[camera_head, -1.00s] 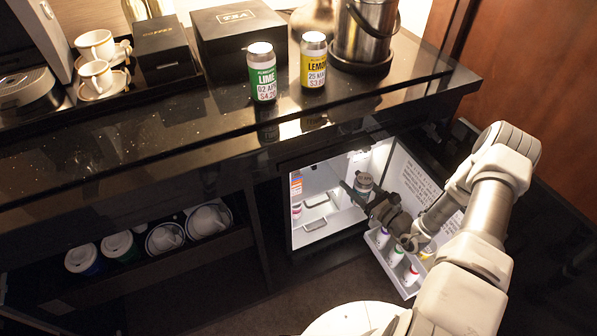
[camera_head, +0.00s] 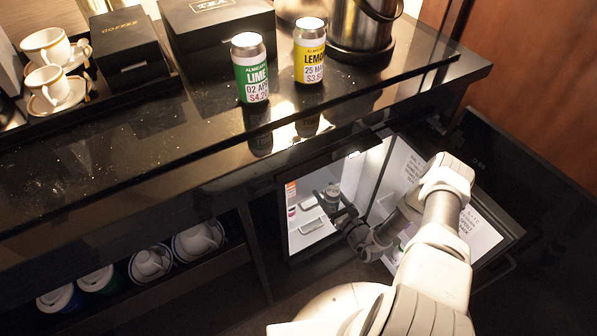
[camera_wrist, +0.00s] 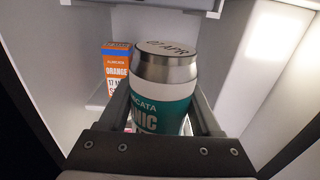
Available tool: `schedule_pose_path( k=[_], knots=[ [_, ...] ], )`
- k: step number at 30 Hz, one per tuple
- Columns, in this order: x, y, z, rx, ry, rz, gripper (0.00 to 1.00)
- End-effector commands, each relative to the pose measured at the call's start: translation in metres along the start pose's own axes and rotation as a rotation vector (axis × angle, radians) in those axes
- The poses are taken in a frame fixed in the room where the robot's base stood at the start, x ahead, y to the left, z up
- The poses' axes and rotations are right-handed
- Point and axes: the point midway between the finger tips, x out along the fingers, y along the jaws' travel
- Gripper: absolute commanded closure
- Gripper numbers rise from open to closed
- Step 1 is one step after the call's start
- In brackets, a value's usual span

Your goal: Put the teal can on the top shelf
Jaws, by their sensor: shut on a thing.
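The teal can (camera_wrist: 162,112) has a silver top and stands upright between my gripper's fingers in the wrist view. My gripper (camera_wrist: 160,100) is shut on it, with one finger on each side. In the head view, the can (camera_head: 333,190) and my gripper (camera_head: 338,200) are small, inside the opening of the lit minibar fridge (camera_head: 292,240). A light shelf surface (camera_head: 312,225) shows below them. I cannot tell how far the can is from any shelf.
An orange carton (camera_wrist: 117,68) stands behind the can on the left. A grey fixture (camera_wrist: 150,4) crosses the top of the wrist view. The open fridge door (camera_head: 400,165) is on the right. A green lime can (camera_head: 250,75) and yellow lemon can (camera_head: 309,55) stand on the counter.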

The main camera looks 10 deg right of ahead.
Motion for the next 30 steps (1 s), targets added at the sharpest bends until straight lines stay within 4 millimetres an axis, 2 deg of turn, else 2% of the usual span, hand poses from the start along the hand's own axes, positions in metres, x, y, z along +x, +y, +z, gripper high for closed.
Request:
schedule_pose_path(
  k=[1, 9, 15, 18, 22, 30],
  knots=[
    [0.015, 0.001, -0.003, -0.004, -0.005, 0.005, 1.0],
    [0.089, 0.001, -0.003, -0.005, -0.005, 0.005, 1.0],
    [0.135, 0.001, -0.002, -0.003, -0.005, 0.003, 1.0],
    [0.147, 0.001, -0.002, -0.002, -0.002, 0.002, 1.0],
    [0.153, 0.0, -0.002, 0.0, -0.002, 0.001, 1.0],
    [0.153, 0.001, -0.035, -0.001, 0.0, 0.001, 1.0]
  ],
)
